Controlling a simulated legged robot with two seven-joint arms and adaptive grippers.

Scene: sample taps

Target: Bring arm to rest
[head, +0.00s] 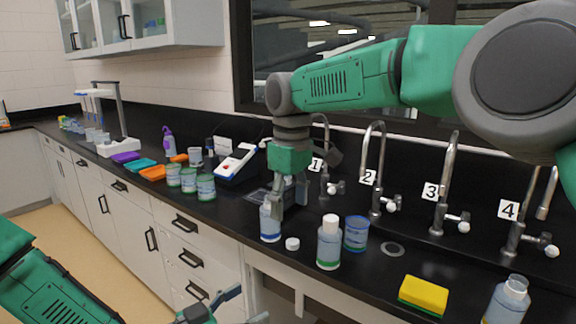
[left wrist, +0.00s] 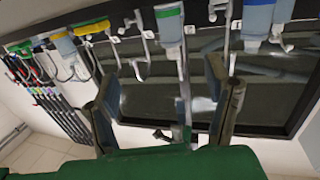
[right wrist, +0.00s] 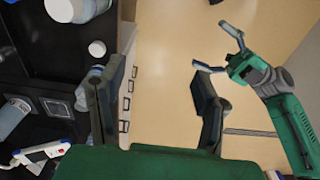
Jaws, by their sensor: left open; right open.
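My right arm (head: 370,75) reaches in from the right across the counter. Its gripper (head: 288,205) points down, open, beside a small pale-blue bottle (head: 269,224). In the right wrist view the jaws (right wrist: 160,85) are apart with nothing between them; a bottle partly shows behind one finger. My left gripper (head: 232,303) is low at the bottom of the head view, in front of the drawers and off the counter. It is open and empty; the right wrist view also shows it (right wrist: 218,55). Its own wrist view shows spread fingers (left wrist: 170,95).
A white-capped bottle (head: 329,243), a blue jar (head: 356,234), a loose white cap (head: 292,244), a yellow sponge (head: 424,294) and an open bottle (head: 508,301) stand or lie on the black counter (head: 465,275). Taps numbered 1 to 4 line the back. Several jars (head: 206,187) are further left.

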